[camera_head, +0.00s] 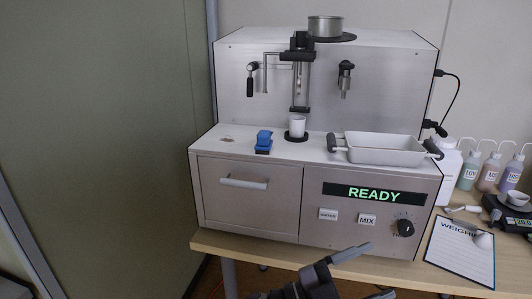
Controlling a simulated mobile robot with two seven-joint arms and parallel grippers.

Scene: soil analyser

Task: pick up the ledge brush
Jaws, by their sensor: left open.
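A small blue object with a dark underside, which looks like the ledge brush (263,140), rests on the analyser's white ledge (330,170), left of a white cup (297,126). My left gripper (381,269) is low in the picture, in front of the analyser and below its panel. Its two grey fingers are apart, with nothing seen between them. It is well away from the brush, lower and to the right. My right gripper is not in view.
The white tray (384,150) with dark handles stands on the ledge's right side. A small brown patch (227,139) lies left of the brush. A drawer (245,198) is shut below. Bottles (469,171) and a weighing sheet (460,256) are on the table at right.

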